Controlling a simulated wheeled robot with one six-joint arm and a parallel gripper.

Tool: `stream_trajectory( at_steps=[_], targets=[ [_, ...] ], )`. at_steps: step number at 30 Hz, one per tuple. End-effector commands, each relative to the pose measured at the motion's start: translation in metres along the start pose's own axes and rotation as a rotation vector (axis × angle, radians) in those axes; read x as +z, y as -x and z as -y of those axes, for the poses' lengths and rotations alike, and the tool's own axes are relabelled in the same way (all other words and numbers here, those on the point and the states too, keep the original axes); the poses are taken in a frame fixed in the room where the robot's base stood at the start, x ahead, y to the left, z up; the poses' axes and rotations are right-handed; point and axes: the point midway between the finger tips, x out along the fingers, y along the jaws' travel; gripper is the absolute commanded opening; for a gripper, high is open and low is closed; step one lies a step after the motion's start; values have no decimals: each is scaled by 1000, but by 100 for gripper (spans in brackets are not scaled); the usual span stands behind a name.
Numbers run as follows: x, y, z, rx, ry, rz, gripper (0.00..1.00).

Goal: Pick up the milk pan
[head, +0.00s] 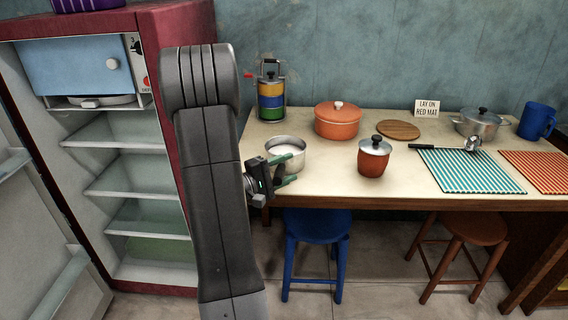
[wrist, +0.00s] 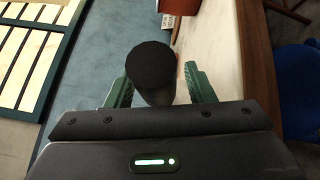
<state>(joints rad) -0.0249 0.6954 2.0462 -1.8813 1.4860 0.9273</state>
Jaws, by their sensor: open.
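The milk pan (head: 286,143) is a round steel pan, white inside, at the table's left front in the head view. My gripper (head: 290,168) is at its near side, over the table's front edge, with green fingers open. In the wrist view a thick black handle (wrist: 150,60) shows end-on between the open fingers, with a gap at least on the right side. It appears to be the pan's handle. In the head view my gripper and arm hide that handle.
An orange lidded pot (head: 337,124) and a small red pot (head: 373,163) stand right of the pan. A stacked food carrier (head: 271,98) is behind it. An open fridge (head: 130,160) is left; a blue stool (head: 317,226) is below. Striped mats (head: 470,172) lie farther right.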

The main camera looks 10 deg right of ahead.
Motion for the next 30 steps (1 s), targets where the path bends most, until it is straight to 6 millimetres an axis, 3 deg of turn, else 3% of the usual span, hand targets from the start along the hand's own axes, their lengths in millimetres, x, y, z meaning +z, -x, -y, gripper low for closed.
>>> stream_trajectory(
  at_steps=[4,11,23,30],
  targets=[
    [0,0,0,0,0,0,47],
    [0,0,0,0,0,0,2],
    [0,0,-3,2,-3,1,0],
    [9,-1,-33,3,-8,1,0]
  ],
)
